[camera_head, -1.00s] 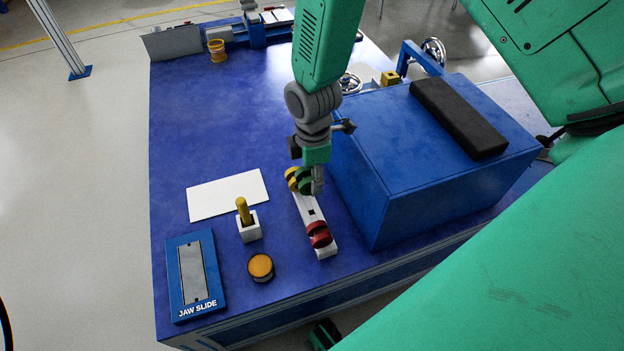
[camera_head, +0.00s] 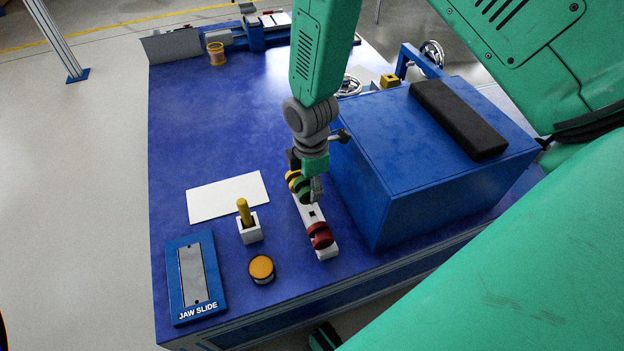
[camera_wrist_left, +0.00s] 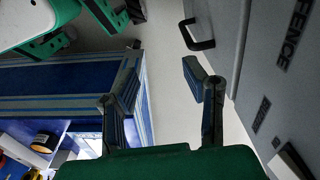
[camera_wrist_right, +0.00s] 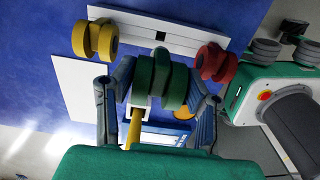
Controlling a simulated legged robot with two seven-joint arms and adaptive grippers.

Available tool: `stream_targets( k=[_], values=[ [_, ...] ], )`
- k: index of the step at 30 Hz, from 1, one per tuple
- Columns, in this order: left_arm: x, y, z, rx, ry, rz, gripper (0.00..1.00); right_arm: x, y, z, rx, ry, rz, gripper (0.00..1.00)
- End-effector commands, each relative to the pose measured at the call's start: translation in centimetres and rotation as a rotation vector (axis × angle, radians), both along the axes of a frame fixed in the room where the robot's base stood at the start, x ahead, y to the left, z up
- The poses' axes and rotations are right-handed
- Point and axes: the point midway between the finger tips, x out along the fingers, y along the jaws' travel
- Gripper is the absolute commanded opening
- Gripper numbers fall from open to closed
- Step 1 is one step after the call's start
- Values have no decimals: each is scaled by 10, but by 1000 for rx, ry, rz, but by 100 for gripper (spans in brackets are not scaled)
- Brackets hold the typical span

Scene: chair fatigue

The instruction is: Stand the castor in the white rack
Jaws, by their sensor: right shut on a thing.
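The white rack (camera_head: 324,252) lies on the blue bench. A yellow castor (camera_head: 293,177) stands at its far end and a red castor (camera_head: 320,236) at its near end. A dark square hole (camera_wrist_right: 160,37) shows between them in the right wrist view. My right gripper (camera_head: 311,190) is shut on a green castor (camera_wrist_right: 160,82), which is over the rack beside the yellow castor in the head view. My left gripper (camera_wrist_left: 160,98) is open and empty, off the bench's side.
A big blue box (camera_head: 400,180) with a black pad stands right of the rack. To the left are a white block with a yellow peg (camera_head: 243,212), an orange-topped disc (camera_head: 261,268), a white sheet (camera_head: 225,197) and the JAW SLIDE tray (camera_head: 178,290).

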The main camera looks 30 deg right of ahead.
Motion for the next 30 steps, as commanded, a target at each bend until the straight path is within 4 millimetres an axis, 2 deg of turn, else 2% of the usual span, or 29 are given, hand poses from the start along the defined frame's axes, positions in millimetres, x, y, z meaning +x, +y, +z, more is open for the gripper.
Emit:
stream_targets(
  k=[3, 10, 30],
  values=[
    [0, 0, -9, 0, 0, 1, 40, 0, -1, -16, 2, 1, 0, 16],
    [0, 0, -17, 0, 0, 0, 40, 0, -2, -33, 3, 0, -1, 16],
    [0, 0, -17, 0, 0, 0, 40, 0, -2, -35, 2, 0, -1, 16]
  ],
)
